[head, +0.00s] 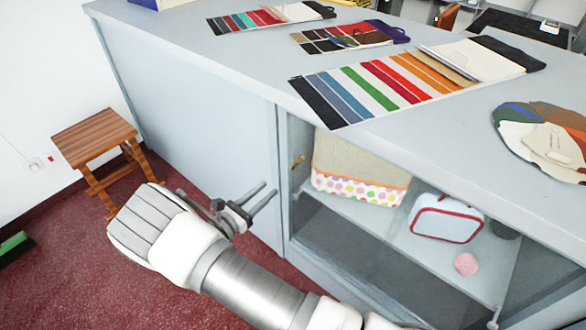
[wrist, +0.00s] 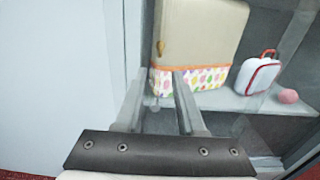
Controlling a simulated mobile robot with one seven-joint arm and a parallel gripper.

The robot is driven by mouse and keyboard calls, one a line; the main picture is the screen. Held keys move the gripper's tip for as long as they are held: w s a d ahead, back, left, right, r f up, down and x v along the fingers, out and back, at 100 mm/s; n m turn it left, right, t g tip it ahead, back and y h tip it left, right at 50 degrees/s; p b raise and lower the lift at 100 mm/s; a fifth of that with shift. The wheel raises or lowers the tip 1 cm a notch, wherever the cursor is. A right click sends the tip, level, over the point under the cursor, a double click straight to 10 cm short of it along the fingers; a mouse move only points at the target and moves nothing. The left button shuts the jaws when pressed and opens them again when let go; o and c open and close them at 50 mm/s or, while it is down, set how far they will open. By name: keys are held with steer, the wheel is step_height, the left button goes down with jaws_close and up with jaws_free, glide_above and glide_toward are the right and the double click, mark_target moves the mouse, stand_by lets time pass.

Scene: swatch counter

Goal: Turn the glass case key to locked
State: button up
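The glass case (head: 400,235) is the glazed front section of the grey counter. A small brass key (head: 297,162) sits at the upper left of its glass door, by the frame. The key also shows in the wrist view (wrist: 160,47), above and beyond my fingertips; its turn position is too small to tell. My gripper (head: 270,188) is open and empty, in front of the counter's plain panel, left of the key and lower in the picture. In the wrist view, a clear gap shows between its two fingers (wrist: 161,84). It is not touching the key.
Behind the glass are a beige box with a dotted band (head: 358,170), a white red-trimmed case (head: 447,218) and a pink ball (head: 466,264). Colour swatches (head: 385,85) lie on the countertop. A wooden stool (head: 95,140) stands left. Red floor is open before the counter.

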mark_target(293, 168)
steer(key=b+x, duration=0.1)
steer(key=x, duration=1.1)
steer(key=shift+d+b, duration=0.1)
steer(key=shift+b, duration=0.2)
jaws_close()
